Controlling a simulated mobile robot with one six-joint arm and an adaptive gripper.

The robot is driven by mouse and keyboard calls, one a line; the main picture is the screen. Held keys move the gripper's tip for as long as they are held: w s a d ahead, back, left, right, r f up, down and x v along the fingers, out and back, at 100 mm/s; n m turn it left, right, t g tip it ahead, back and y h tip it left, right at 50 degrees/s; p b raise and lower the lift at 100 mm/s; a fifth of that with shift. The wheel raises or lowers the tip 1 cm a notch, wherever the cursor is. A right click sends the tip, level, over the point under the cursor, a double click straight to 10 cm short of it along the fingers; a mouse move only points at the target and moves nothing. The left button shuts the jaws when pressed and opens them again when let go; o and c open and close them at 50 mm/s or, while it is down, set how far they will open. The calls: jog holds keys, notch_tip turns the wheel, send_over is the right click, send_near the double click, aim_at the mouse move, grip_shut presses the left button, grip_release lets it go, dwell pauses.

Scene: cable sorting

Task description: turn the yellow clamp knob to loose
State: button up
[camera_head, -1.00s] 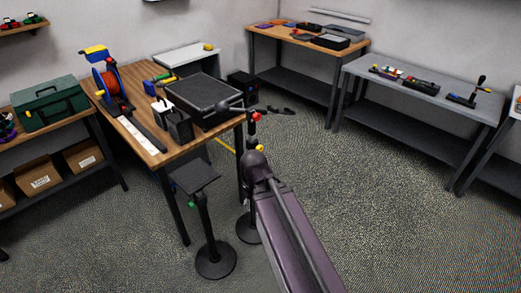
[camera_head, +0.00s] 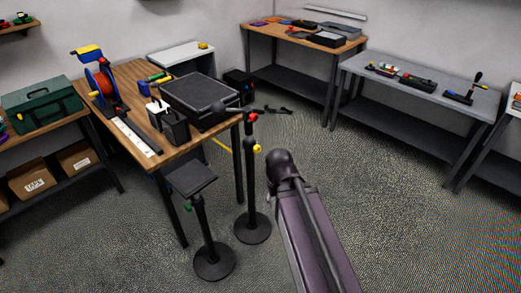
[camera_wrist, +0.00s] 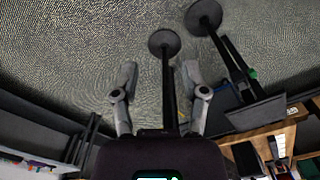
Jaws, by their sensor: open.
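The yellow clamp knob (camera_head: 257,149) sits on the upper part of a black upright stand (camera_head: 251,185) beside the wooden workbench. A red knob (camera_head: 253,117) is above it, near the stand's top. In the wrist view my gripper (camera_wrist: 158,82) is open, with the stand's pole (camera_wrist: 169,85) showing between its two fingers, farther away. I see nothing between the fingertips. The yellow knob cannot be made out in the wrist view.
A second stand (camera_head: 205,235) with a flat top and a green knob (camera_head: 188,208) is close on the left. The wooden workbench (camera_head: 190,146) holds a black case (camera_head: 198,94) and a cable reel (camera_head: 103,82). Open floor (camera_head: 390,220) lies to the right.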

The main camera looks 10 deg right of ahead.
jog(key=shift+d, duration=0.4)
jog(key=o, duration=0.5)
jog(key=shift+f, duration=0.1)
jog(key=w+a+f+m+t+y+b, duration=0.2)
jog(key=w+f+m+y+b, duration=0.3)
jog(key=w+f+b, duration=0.4)
jog(key=m+t+y+b, duration=0.5)
jog(key=m+t+b, duration=0.8)
jog(key=m+b, duration=1.15)
send_near(259, 150)
jog(key=v, duration=0.3)
jog(key=shift+w+r+b, duration=0.1)
jog(key=shift+r+b, duration=0.05)
jog(key=shift+b, duration=0.3)
jog(key=shift+w+a+n, duration=0.1)
jog(key=shift+n, duration=0.15)
jog(key=x, duration=1.3)
jog(key=shift+w+a, duration=0.15)
jog(key=shift+a, duration=0.1)
